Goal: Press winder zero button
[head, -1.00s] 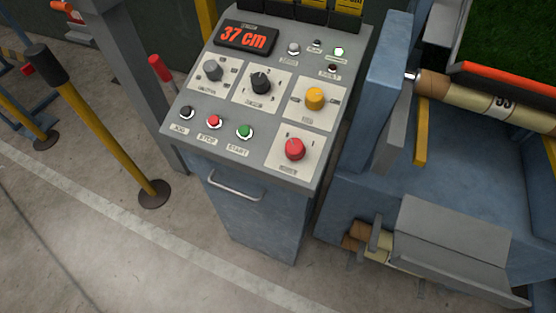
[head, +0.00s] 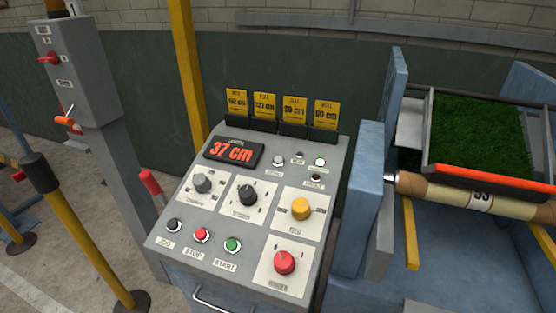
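The winder's grey control panel (head: 215,217) stands at the centre of the head view, its sloped face towards me. Its display (head: 233,152) reads 37 cm in red digits. A small pale grey button (head: 278,161) sits right of the display, with a label below it that looks like "ZERO" but is too small to read surely. My gripper is not in view, and nothing covers the panel face.
Jog (head: 174,226), stop (head: 201,235) and start (head: 232,245) buttons line the lower left. Grey, black, yellow (head: 300,209) and red (head: 284,263) knobs are close by. Yellow cards (head: 266,106) stand behind. A blue machine with a roll (head: 470,197) is right; a post (head: 85,235) is left.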

